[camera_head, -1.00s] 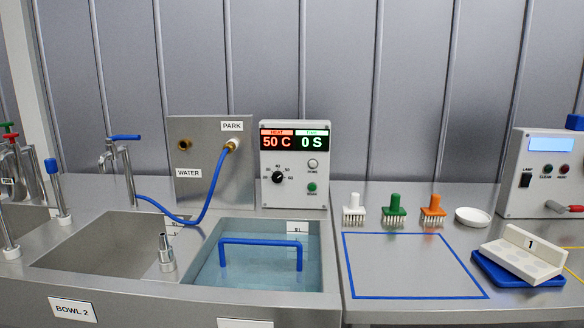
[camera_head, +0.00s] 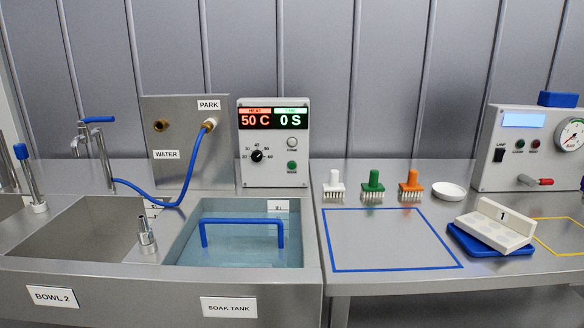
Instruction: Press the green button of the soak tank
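The soak tank (camera_head: 185,258) is a steel basin of bluish water with a blue handle (camera_head: 242,220) across it. Its label "SOAK TANK" (camera_head: 229,307) is on the front panel. Behind it stands the white control box (camera_head: 272,110). Its display (camera_head: 273,120) reads 50 C in red and 0 S in green. A black dial (camera_head: 257,156) sits below the display. A pale round button (camera_head: 292,143) is at its right, and the green button (camera_head: 292,165) is below that, uncovered. Neither of my grippers is in view.
A steel water panel (camera_head: 180,175) with a blue hose (camera_head: 180,197) stands left of the box. A metal nozzle (camera_head: 146,236) rises between the bowl and tank. Right, white, green (camera_head: 373,184) and orange brushes stand behind a blue-outlined area (camera_head: 385,240), which is empty.

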